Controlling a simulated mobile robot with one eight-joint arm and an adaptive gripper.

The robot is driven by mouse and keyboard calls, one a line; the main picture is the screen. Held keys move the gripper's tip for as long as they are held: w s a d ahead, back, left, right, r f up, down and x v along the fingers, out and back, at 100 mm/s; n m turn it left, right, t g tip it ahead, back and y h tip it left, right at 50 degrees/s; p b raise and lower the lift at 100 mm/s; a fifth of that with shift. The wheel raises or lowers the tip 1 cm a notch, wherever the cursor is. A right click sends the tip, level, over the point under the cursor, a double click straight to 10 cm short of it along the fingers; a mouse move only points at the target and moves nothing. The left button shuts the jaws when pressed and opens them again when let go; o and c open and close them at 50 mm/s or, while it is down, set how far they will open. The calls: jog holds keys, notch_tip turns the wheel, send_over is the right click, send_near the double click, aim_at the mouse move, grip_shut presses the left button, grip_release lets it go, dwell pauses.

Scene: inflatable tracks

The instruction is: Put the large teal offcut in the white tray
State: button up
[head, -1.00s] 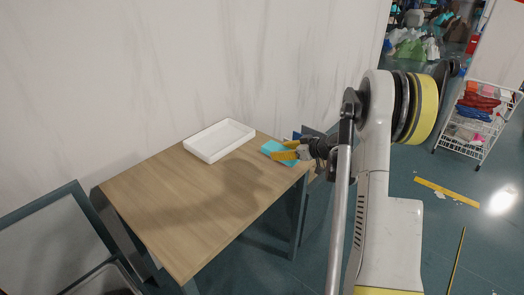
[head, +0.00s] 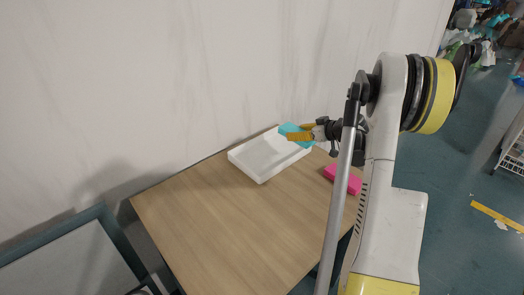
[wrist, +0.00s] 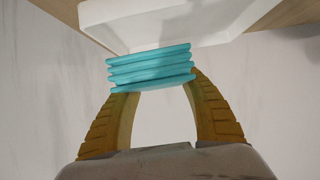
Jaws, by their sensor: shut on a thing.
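The teal offcut (head: 291,128) is a folded, layered piece. In the wrist view the teal offcut (wrist: 150,68) sits across the tips of my gripper's two yellow-brown fingers. My gripper (head: 303,133) is shut on it in the head view; it also shows in the wrist view (wrist: 155,88). The white tray (head: 250,167) stands on the table near the wall. The offcut appears at the tray's far right end, over or beside its rim; its exact height is hard to tell. In the wrist view the tray (wrist: 215,25) shows just beyond the offcut.
The wooden table (head: 215,225) has a wide clear area in front of the tray. A pink piece (head: 343,178) lies on the table right of the tray, partly behind my arm. A grey-framed panel (head: 70,255) stands at the lower left. The wall is close behind the table.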

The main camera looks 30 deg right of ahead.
jog(key=w+a+f+b, duration=0.1)
jog(key=w+a+f, duration=0.1)
jog(key=w+a+f+b, duration=0.1)
jog(key=w+a+f, duration=0.1)
jog(key=w, duration=0.1)
jog(key=w+a+f+b, duration=0.1)
jog(key=w+a+f, duration=0.1)
jog(key=w, duration=0.1)
jog(key=shift+a+f+b, duration=0.2)
jog(key=shift+f+b, duration=0.05)
jog(key=shift+b, duration=0.05)
notch_tip(320, 180, down, 4)
jog(key=shift+b, duration=1.1)
jog(key=shift+r, duration=0.15)
jog(key=o, duration=0.8)
jog(key=shift+f, duration=0.2)
jog(key=o, duration=0.4)
